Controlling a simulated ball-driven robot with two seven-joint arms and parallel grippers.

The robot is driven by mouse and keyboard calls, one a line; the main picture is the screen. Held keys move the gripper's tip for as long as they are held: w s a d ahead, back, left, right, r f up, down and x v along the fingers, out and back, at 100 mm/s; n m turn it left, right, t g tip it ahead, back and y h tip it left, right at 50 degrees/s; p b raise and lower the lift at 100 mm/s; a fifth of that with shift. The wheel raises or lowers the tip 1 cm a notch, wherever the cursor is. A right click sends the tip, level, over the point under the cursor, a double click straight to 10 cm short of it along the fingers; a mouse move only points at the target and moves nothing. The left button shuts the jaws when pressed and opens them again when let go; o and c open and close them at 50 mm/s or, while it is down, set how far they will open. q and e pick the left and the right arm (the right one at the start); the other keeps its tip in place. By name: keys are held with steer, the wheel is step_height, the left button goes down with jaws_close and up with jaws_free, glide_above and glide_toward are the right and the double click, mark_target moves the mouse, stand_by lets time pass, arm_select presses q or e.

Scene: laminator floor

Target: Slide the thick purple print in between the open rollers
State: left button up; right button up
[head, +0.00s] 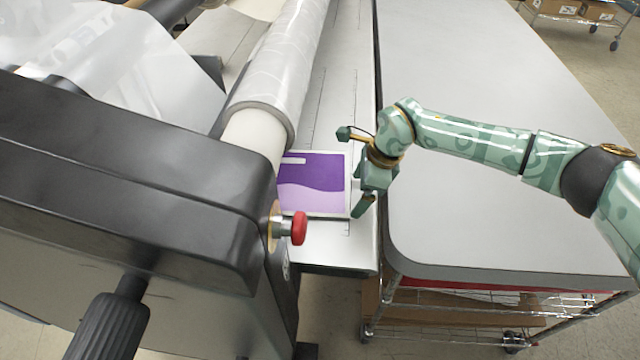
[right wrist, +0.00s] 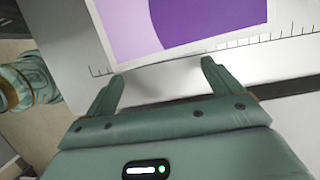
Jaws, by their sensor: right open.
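The purple print (head: 313,185), two-toned with a white border, lies flat on the pale feed table (head: 335,245) of the laminator. Its left edge is hidden by the black end housing and the roller; the gap between the rollers cannot be seen. The upper roller (head: 252,133) is white, with clear film wound on it. My right gripper (head: 353,171) is open at the print's right edge. In the right wrist view its fingertips (right wrist: 162,72) stand just at the white border of the print (right wrist: 190,25), with nothing clearly between them. My left gripper is not in view.
A black end housing (head: 130,190) with a red knob (head: 299,228) and a black handle (head: 108,328) stands left of the print. A grey-topped cart (head: 470,220) adjoins the feed table on the right, its top clear. A ruler scale (right wrist: 270,38) runs along the feed table.

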steer(key=shift+w+b, duration=0.4)
steer(key=shift+w, duration=0.15)
steer(key=shift+a, duration=0.25)
steer(key=shift+d+p, duration=0.3)
steer(key=shift+d, duration=0.3)
stand_by(0.3)
steer(key=p+v, duration=0.5)
steer(key=v, duration=0.1)
steer(key=shift+r, duration=0.25)
steer(key=shift+s, duration=0.1)
steer(key=shift+f, duration=0.1)
stand_by(0.4)
